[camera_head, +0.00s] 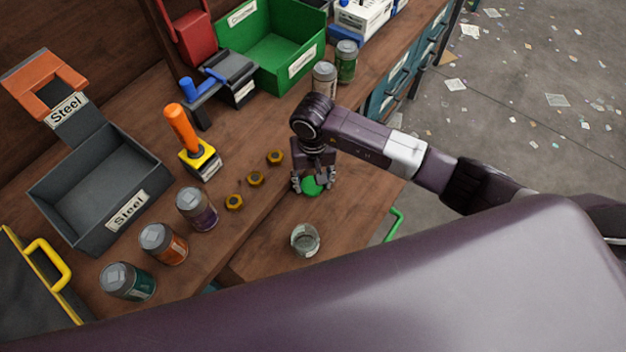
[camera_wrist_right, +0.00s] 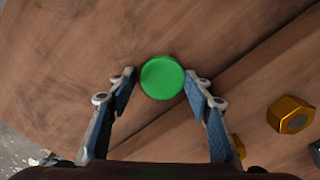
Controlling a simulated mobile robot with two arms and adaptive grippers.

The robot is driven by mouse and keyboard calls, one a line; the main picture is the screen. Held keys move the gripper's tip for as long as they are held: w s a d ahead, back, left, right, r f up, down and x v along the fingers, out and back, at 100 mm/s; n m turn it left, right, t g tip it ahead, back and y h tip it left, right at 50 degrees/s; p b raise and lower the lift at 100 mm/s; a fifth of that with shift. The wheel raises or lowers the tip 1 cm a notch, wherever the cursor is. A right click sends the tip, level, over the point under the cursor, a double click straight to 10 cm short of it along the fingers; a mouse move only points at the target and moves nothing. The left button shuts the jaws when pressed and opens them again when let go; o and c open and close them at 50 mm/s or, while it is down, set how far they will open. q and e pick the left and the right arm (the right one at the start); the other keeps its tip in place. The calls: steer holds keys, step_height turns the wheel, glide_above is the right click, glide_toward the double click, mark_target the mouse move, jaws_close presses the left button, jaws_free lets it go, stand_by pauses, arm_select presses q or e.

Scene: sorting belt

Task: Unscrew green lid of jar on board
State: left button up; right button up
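In the right wrist view the green lid (camera_wrist_right: 162,78) sits between the tips of my right gripper (camera_wrist_right: 160,80), with a small gap on each side. The right fingers are open and point down at it. A clear glass jar (camera_head: 304,240) stands upright on the board, nearer to me, apart from the lid, and its top looks open. My left gripper is out of view.
Several brass nuts (camera_head: 255,179) lie left of the gripper; one nut (camera_wrist_right: 291,115) shows in the wrist view. An orange-handled tool (camera_head: 190,140), labelled cans (camera_head: 163,243), a grey Steel bin (camera_head: 60,200) and a green bin (camera_head: 290,85) surround the workspace. The board around the jar is clear.

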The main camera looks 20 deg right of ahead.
mark_target(313, 185)
steer(key=shift+r, duration=0.1)
steer(key=shift+w+r, duration=0.1)
steer(key=shift+r, duration=0.15)
step_height(313, 185, up, 12)
steer(key=b, duration=0.2)
steer(key=shift+f, duration=0.15)
steer(key=shift+s+f, duration=0.1)
steer(key=shift+s, duration=0.1)
